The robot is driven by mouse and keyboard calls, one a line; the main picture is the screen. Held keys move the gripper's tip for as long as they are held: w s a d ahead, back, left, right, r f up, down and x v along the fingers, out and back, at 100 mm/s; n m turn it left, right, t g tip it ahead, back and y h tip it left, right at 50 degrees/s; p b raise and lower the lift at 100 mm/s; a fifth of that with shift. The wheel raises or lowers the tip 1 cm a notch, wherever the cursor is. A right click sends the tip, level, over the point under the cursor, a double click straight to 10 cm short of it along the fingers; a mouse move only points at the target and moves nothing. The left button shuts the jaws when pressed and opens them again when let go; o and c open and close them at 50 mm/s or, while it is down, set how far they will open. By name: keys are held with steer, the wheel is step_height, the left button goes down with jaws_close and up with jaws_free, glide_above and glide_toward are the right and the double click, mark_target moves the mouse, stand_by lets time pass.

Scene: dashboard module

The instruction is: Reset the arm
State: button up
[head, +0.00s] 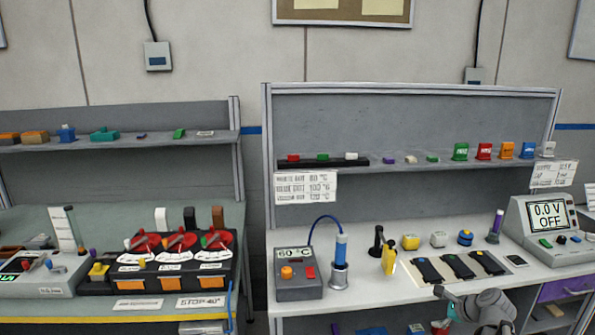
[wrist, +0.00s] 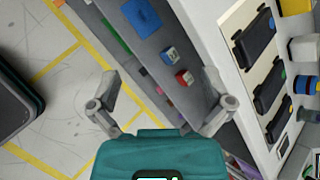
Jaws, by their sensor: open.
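My gripper (wrist: 160,82) shows in the wrist view with its two grey fingers spread wide apart and nothing between them. It hangs beside the front edge of the white workbench, over the open lower shelf and the floor. In the head view, part of my arm (head: 482,306) shows at the bottom right, in front of the bench edge. The gripper's fingers cannot be made out clearly there.
The white bench (head: 400,285) carries a 60 C unit (head: 298,287), a blue-topped cylinder (head: 340,262), black modules (head: 457,267) and a meter (head: 545,218). A lower shelf holds small blocks (wrist: 184,78). Yellow-lined floor (wrist: 45,105) lies at left in the wrist view.

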steer(key=s+a+n+g+h+p, duration=0.2)
steer(key=s+a+n+g, duration=0.2)
steer(key=a+n, duration=0.7)
steer(key=s+a+f+n+g+h+p, duration=0.1)
steer(key=s+a+n+g, duration=0.3)
steer(key=a+n, duration=0.7)
steer(key=shift+s+a+f+h+p, duration=0.2)
steer(key=shift+s+a+h+p, duration=0.5)
steer(key=shift+a, duration=0.8)
steer(key=shift+s, duration=0.1)
